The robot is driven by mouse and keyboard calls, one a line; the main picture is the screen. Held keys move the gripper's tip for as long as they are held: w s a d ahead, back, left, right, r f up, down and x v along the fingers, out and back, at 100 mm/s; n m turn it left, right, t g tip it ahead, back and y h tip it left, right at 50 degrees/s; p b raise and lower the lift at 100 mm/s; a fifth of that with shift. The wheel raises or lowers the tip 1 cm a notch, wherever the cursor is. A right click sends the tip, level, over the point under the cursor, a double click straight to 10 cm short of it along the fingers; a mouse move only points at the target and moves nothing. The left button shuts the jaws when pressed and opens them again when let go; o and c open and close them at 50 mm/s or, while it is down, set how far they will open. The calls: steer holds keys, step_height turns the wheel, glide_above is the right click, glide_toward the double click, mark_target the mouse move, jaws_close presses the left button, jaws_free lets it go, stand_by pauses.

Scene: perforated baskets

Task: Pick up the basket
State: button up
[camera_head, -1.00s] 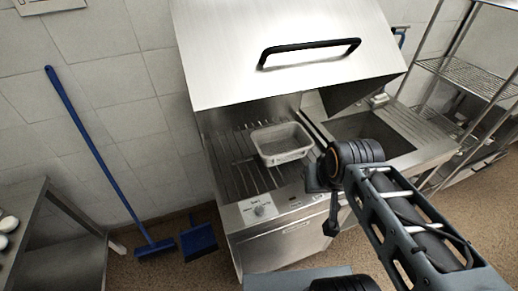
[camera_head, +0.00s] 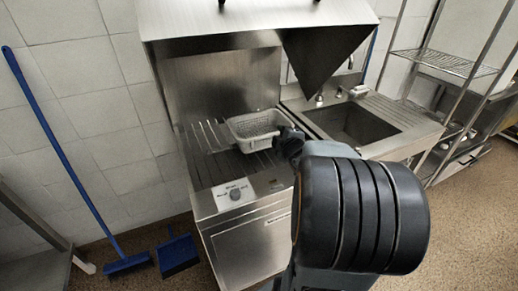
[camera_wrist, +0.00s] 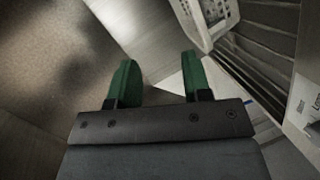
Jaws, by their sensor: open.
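A light grey perforated basket (camera_head: 243,133) sits on the ribbed metal rack under a raised steel hood, near the rack's right side. In the wrist view, part of the basket (camera_wrist: 207,22) shows at the top, right of the fingers and cut off by the frame edge. My gripper (camera_wrist: 158,72) has two green fingers spread apart with nothing between them. In the head view, the dark end of my arm is beside the basket's right end and partly overlaps it; the fingers cannot be made out there, and whether they touch it cannot be told.
The steel hood (camera_head: 255,18) hangs above and behind the basket. A sink (camera_head: 355,124) lies to the right, with a wire shelf (camera_head: 440,62) beyond. A blue broom (camera_head: 62,160) leans on the left wall.

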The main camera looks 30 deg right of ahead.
steer(key=d+f+n+t+y+b, duration=0.1)
steer(key=f+n, duration=0.1)
steer(key=f, duration=0.1)
steer(key=s+d+f+n+t+y+b, duration=0.1)
steer(key=f+n+b, duration=0.1)
steer(key=s+d+f+n+t+y+b, duration=0.1)
steer(key=f+n+b, duration=0.1)
steer(key=f, duration=0.1)
steer(key=shift+d+f, duration=0.3)
glide_toward(269, 136)
steer(key=w, duration=0.3)
steer(key=shift+w+d+f+n+y, duration=0.15)
steer(key=shift+d+f+n+y, duration=0.15)
steer(key=shift+d+y, duration=0.1)
steer(key=shift+w+a+p, duration=0.1)
steer(key=shift+w+p, duration=0.35)
steer(key=shift+w, duration=2.3)
jaws_close()
